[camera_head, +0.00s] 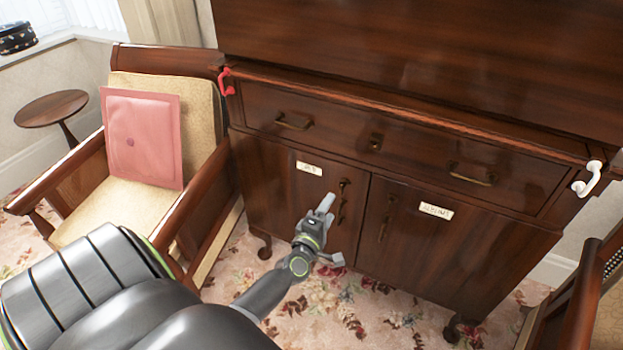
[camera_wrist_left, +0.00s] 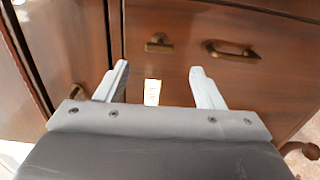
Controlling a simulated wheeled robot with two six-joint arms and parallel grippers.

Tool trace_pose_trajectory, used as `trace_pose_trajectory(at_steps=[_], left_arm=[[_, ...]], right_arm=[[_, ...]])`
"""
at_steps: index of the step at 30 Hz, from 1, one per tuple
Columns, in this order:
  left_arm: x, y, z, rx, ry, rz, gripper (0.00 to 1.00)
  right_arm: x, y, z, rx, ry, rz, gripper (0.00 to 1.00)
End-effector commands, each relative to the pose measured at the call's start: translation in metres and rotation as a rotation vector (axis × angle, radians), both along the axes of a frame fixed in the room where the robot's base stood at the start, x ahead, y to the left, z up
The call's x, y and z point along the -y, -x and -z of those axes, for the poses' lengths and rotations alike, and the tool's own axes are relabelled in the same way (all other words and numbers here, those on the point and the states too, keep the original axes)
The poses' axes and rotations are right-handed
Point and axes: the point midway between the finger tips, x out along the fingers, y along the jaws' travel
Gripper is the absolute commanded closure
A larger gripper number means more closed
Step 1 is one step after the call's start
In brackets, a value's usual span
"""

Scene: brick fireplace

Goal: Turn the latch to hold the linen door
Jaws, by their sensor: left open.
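The dark wood cabinet's left door (camera_head: 285,190) is closed. It has a small pale label (camera_head: 309,168) whose text I cannot read surely; the label shows in the left wrist view too (camera_wrist_left: 152,92). Right of the label is a small brass latch (camera_head: 343,184) above a brass handle (camera_head: 340,208). In the sideways left wrist view, the latch (camera_wrist_left: 158,43) and handle (camera_wrist_left: 230,48) lie beyond the fingertips. My left gripper (camera_head: 330,231) is open and empty in front of this door, its fingers (camera_wrist_left: 160,68) apart and not visibly touching the latch. My right gripper is out of view.
The right door (camera_head: 460,245) has its own label (camera_head: 436,211). A drawer (camera_head: 330,130) runs above both doors. Red (camera_head: 226,80) and white (camera_head: 587,179) handles stick out at the cabinet's corners. An armchair (camera_head: 205,195) with a pink cushion (camera_head: 143,138) stands close on the left.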

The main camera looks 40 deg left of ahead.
Motion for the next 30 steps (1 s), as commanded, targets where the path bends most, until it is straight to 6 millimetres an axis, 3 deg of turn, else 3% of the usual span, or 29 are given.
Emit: trace_pose_trajectory(at_steps=[6,13,19,30], left_arm=[[0.011,0.048,0.001,-0.002,0.001,-0.002,0.38],[0.020,0.084,0.003,-0.002,0.001,-0.001,0.38],[0.023,0.097,0.001,0.000,0.001,0.000,0.38],[0.024,0.099,0.000,0.000,0.001,0.000,0.38]], right_arm=[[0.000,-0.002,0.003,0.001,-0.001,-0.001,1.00],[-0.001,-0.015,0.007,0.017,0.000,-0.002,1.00],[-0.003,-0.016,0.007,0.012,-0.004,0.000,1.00],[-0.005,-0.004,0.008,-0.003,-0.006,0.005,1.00]])
